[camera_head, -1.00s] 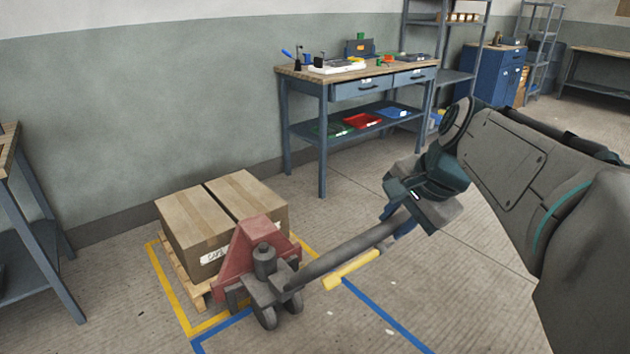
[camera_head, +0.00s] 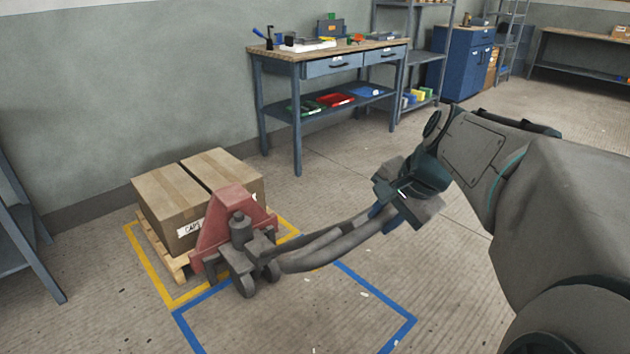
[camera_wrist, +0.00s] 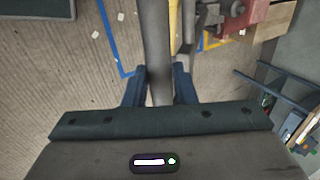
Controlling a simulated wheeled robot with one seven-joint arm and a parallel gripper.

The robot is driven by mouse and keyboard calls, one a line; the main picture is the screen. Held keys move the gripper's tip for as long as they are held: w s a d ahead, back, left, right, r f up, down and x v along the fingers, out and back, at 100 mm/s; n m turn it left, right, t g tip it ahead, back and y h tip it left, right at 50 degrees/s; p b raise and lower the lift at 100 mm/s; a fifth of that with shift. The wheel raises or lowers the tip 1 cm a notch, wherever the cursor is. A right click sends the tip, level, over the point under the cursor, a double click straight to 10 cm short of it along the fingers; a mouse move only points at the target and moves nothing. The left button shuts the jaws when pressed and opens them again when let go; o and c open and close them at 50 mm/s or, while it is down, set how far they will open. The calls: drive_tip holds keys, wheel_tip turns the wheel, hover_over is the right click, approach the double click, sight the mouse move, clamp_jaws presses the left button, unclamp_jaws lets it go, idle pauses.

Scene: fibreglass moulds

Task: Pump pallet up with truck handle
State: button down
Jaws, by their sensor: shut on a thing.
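The pallet truck has a red frame (camera_head: 235,208) with dark grey wheels and a pump at its front. Its long grey handle (camera_head: 345,243) slopes from the wheels up to my gripper (camera_head: 383,214). The blue fingers are shut around the handle; in the wrist view the handle (camera_wrist: 155,40) passes between the fingers of my gripper (camera_wrist: 160,78). A wooden pallet (camera_head: 163,252) is behind the red frame, carrying two brown cartons (camera_head: 172,195), one with a white label. The forks are hidden beneath the load, and I cannot tell any gap under the pallet.
A yellow floor outline (camera_head: 150,273) surrounds the pallet, with a blue outline (camera_head: 405,338) in front. A workbench (camera_head: 298,120) stands at the back wall, a blue cabinet (camera_head: 455,75) further right. A grey table (camera_head: 38,240) stands at left. Floor around the handle is clear.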

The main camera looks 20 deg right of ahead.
drive_tip(key=c, duration=1.2)
unclamp_jaws()
drive_tip(key=shift+f, duration=0.1)
drive_tip(key=shift+s+d+r+p, duration=0.1)
drive_tip(key=shift+s+r+p, duration=0.05)
drive_tip(key=shift+r+p, duration=0.45)
drive_tip(key=p+v, duration=0.9)
drive_tip(key=v, duration=0.3)
drive_tip(key=shift+s+r, duration=0.15)
drive_tip(key=shift+r, duration=0.1)
